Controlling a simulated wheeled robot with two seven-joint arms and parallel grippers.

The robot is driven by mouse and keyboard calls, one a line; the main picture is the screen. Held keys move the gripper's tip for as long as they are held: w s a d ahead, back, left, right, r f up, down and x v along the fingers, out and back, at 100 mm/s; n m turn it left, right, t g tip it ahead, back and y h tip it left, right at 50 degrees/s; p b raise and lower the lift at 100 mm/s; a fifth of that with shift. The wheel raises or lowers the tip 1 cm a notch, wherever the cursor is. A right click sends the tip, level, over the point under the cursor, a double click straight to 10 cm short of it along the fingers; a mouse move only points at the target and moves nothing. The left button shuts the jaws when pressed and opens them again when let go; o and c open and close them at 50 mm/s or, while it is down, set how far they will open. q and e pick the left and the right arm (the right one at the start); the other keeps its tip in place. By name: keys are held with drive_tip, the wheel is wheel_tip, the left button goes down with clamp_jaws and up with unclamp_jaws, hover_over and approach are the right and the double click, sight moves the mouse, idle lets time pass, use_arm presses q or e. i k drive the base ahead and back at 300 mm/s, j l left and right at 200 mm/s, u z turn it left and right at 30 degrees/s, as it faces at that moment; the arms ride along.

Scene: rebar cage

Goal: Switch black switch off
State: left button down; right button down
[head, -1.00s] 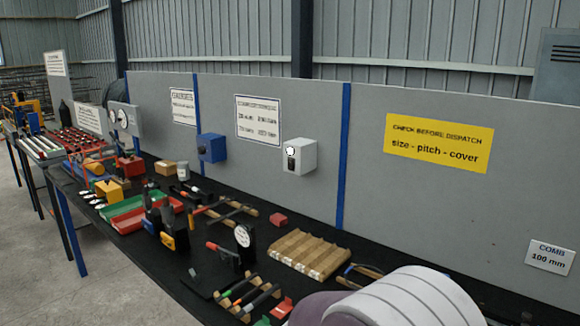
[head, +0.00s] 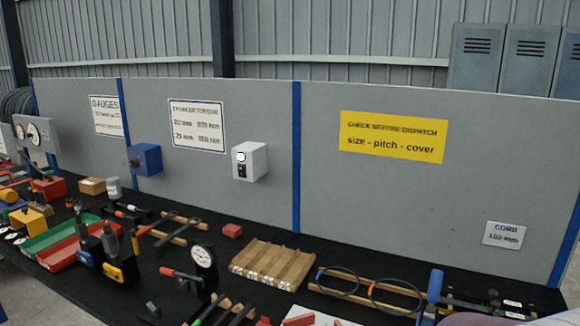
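A light grey box (head: 256,161) is mounted on the grey panel, left of the middle of the head view. Its front carries a round white disc (head: 241,157) with a small black switch (head: 242,171) below it. The switch is too small to tell its position. To its left, a blue box (head: 146,160) with a dark knob on its front is mounted on the same panel. Neither of my grippers is in view, and nothing blocks the grey box.
The black-topped bench below holds a slotted wooden block (head: 273,264), a dial gauge (head: 203,257), a red block (head: 232,230), green and red trays and several tools. Wire rings (head: 395,296) lie at the right. A yellow sign (head: 394,136) hangs right of the grey box.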

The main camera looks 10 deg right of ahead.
sight(241, 169)
drive_tip(key=i+j+z, duration=0.1)
drive_tip(key=j, duration=0.2)
drive_tip(key=i+j, duration=0.25)
drive_tip(key=i+j+z, duration=0.15)
drive_tip(key=j, duration=0.25)
drive_tip(key=i+j+z, duration=0.1)
drive_tip(key=j, duration=0.25)
drive_tip(key=i+j, duration=0.15)
drive_tip(key=j, duration=0.2)
drive_tip(key=i+j+z, duration=0.15)
drive_tip(key=j, duration=0.2)
drive_tip(key=i+j+z, duration=0.1)
drive_tip(key=j, duration=0.25)
